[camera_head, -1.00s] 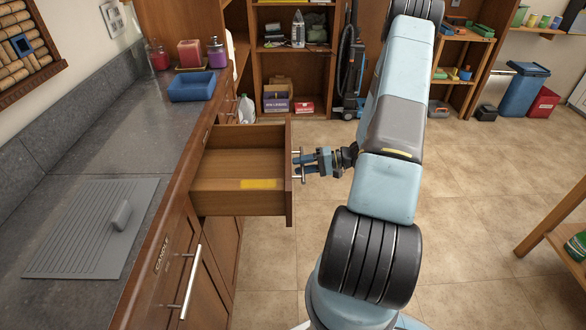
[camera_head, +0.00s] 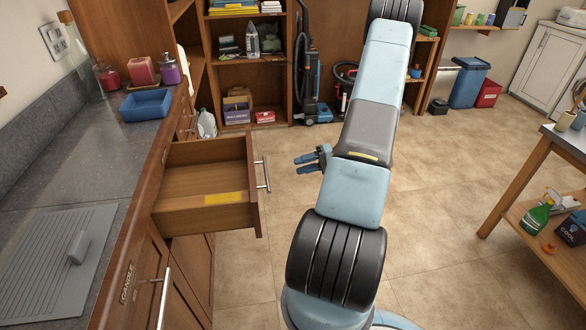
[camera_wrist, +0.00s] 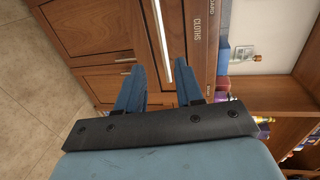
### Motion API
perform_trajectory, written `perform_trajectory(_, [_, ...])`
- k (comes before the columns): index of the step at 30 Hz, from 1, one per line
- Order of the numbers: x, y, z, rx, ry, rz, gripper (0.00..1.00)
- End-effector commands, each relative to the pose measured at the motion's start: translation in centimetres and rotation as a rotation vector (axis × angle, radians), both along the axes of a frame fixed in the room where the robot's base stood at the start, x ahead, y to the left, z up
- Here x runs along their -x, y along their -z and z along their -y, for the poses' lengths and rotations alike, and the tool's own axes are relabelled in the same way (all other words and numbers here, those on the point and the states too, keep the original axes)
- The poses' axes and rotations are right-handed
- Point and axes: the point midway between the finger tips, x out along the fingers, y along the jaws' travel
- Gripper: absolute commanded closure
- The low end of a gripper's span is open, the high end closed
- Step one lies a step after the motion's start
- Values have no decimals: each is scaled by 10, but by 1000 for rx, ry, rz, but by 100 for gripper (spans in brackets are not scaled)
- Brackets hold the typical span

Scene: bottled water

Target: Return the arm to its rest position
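My gripper (camera_head: 307,163) is to the right of the open drawer, clear of its handle (camera_head: 262,174), with its two blue fingers spread and nothing between them. In the wrist view my gripper (camera_wrist: 158,78) also shows its fingers apart and empty, with cabinet fronts and a bar handle beyond.
The grey counter (camera_head: 85,160) runs along the left with a blue tray (camera_head: 147,106) on it. A wooden table (camera_head: 510,195) stands at the right. Shelves and a vacuum cleaner (camera_head: 308,70) are at the back. The tiled floor between is open.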

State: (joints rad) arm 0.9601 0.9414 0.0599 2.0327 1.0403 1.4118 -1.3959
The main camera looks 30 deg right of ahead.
Motion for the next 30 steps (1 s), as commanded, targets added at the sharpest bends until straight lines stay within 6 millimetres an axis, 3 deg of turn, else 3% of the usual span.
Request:
perform_trajectory(21, [2,-3,4,3,-4,-2,64])
perform_trajectory(26, [-2,-22,-6,40,-52,-24,64])
perform_trajectory(30, [-6,-53,-25,107,-129,-70,64])
